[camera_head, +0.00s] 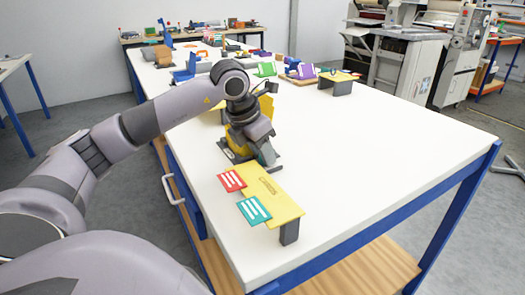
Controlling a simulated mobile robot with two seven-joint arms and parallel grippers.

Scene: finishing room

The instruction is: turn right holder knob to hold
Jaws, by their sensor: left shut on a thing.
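A yellow holder (236,139) on a dark base stands on the white table near its left edge. My left arm reaches in from the left, and my left gripper (256,146) points down onto this holder. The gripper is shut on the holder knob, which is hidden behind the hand. I cannot read the knob's position. My right gripper is not in view.
In front of the holder is a yellow raised plate (275,194) with a red card (232,181) and a teal card (254,210). Another yellow stand (338,77) and several coloured items are farther back. The white table (375,150) is clear on the right.

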